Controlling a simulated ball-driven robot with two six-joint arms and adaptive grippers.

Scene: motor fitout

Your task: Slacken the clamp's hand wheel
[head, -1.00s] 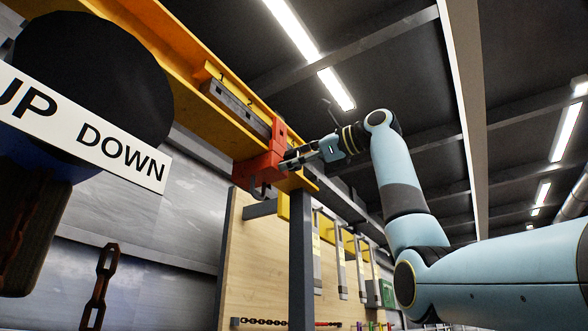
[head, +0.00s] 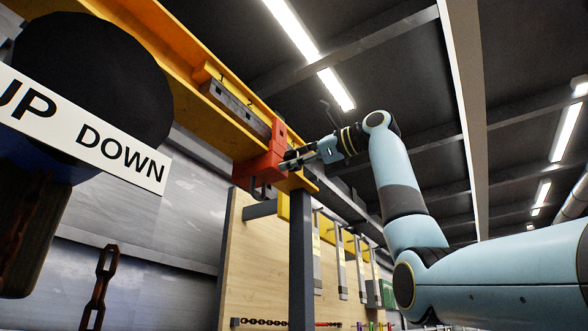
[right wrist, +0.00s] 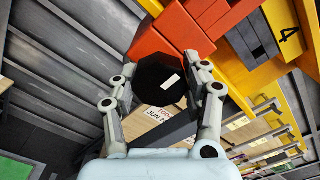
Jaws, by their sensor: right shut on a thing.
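The red clamp (head: 260,166) sits on the yellow overhead beam (head: 180,60) in the head view. It also shows at the top of the right wrist view (right wrist: 172,28). Its hand wheel (right wrist: 165,92) is a black, many-sided knob with a white mark on its face. My right gripper (head: 290,160) reaches the clamp from the right. In the right wrist view my right gripper's fingers (right wrist: 166,78) are shut on the wheel, one on either side. In the head view the wheel is hidden by the fingers. My left gripper is not in view.
A dark round body with an "UP DOWN" label (head: 90,130) and a rusty chain (head: 100,285) hang close at the left. A dark post (head: 301,250) stands below the beam. A wooden board (head: 262,265) with hanging tools is behind. Right of the beam is open air.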

